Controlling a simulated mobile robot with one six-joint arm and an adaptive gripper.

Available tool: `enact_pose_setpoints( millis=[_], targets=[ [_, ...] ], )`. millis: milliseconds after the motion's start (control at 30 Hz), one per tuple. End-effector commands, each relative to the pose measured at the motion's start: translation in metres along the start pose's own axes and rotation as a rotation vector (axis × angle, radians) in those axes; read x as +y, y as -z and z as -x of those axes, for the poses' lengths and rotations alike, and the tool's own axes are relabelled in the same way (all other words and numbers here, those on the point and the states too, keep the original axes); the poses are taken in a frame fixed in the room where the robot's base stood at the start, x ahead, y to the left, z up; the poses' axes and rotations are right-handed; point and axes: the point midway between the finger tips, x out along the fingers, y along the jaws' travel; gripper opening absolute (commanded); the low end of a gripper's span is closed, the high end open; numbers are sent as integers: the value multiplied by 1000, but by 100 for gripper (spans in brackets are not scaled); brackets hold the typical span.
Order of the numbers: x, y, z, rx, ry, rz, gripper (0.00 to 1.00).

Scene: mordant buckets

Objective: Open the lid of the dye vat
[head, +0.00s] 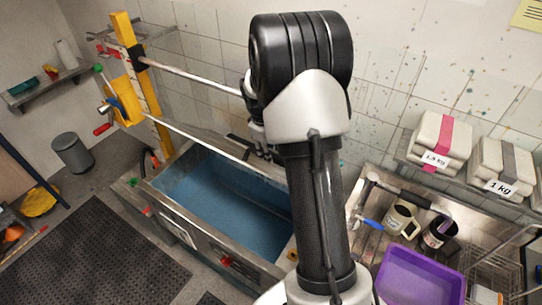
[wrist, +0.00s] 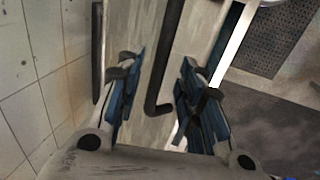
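The dye vat (head: 185,228) is a grey metal tub left of my arm in the head view, its blue inside showing. Its lid shows as a thin pale edge (head: 200,142) along the back, raised off the front rim and seen nearly edge-on. In the wrist view the lid is a streaked greyish panel (wrist: 145,70) with a dark bar handle (wrist: 168,55) that bends at its near end. My gripper (wrist: 160,100) is open, with one blue-padded finger on each side of the handle and gaps between. In the head view my arm mostly hides the gripper.
A yellow post (head: 148,85) with a rod stands left of the vat. A purple tub (head: 418,278), mugs (head: 400,218) and a wire rack are on the right counter. Weight blocks (head: 440,140) sit on a shelf. A grey bin (head: 72,152) stands on the floor.

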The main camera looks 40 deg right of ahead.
Motion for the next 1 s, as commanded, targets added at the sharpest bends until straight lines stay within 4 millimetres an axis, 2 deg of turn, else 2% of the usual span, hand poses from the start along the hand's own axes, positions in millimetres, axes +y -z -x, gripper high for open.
enact_pose_setpoints(
  millis=[33,200,433,767,833,933,1000],
  targets=[
    [1,1,13,4,-4,1,35],
    [0,1,48,3,-2,1,35],
    [-1,0,73,0,0,1,35],
    [-1,0,76,0,0,1,35],
    [-3,0,75,-3,1,5,30],
    [-20,4,65,-36,12,47,23],
    [-46,8,49,-92,21,116,19]
  ],
)
